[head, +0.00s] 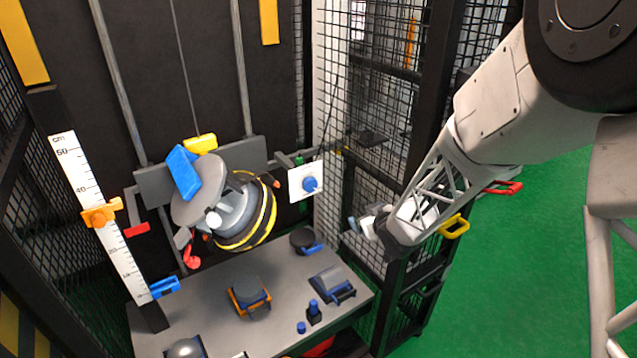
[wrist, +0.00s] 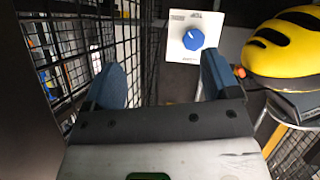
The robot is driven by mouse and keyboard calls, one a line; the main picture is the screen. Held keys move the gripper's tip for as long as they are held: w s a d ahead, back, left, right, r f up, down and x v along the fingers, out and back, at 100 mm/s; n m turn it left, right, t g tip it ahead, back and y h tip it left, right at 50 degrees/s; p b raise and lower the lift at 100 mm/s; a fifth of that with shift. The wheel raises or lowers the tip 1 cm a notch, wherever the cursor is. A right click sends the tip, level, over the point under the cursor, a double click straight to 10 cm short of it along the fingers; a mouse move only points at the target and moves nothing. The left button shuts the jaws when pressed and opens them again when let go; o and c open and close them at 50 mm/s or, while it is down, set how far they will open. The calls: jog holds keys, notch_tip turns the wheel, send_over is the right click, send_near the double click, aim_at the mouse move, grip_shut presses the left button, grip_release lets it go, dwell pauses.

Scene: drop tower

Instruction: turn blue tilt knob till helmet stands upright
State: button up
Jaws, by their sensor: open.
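The blue tilt knob (head: 310,184) sits on a white plate (head: 295,192) right of the helmet. In the wrist view the knob (wrist: 193,39) has a white mark, and its plate (wrist: 180,54) carries small lettering. The yellow and black helmet (head: 247,222) hangs tilted on its carriage above the table; it also shows at the right of the wrist view (wrist: 285,45). My gripper (head: 362,226) is open and empty, right of the knob and lower in the head view. In the wrist view its blue fingertips (wrist: 162,76) stand apart, with the knob beyond them, nearer the right finger. Nothing touches the knob.
Black mesh fencing (wrist: 75,50) and posts stand close to my gripper. The grey table (head: 205,300) below holds an orange-and-grey fixture (head: 249,296) and several small parts. A ruler (head: 95,205) with an orange slider stands at left. Open space lies between gripper and knob.

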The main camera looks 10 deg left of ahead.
aim_at(313, 187)
jog(key=w+a+f+y, duration=0.1)
jog(key=w+a+y, duration=0.5)
jog(key=a, duration=0.6)
jog(key=shift+w+f+t+y, duration=0.15)
jog(key=shift+w+t+y, duration=0.25)
jog(key=shift+w, duration=0.45)
jog(key=shift+w+a, duration=0.1)
jog(key=shift+a, duration=0.1)
jog(key=shift+x, duration=3.75)
jog(key=c, duration=0.9)
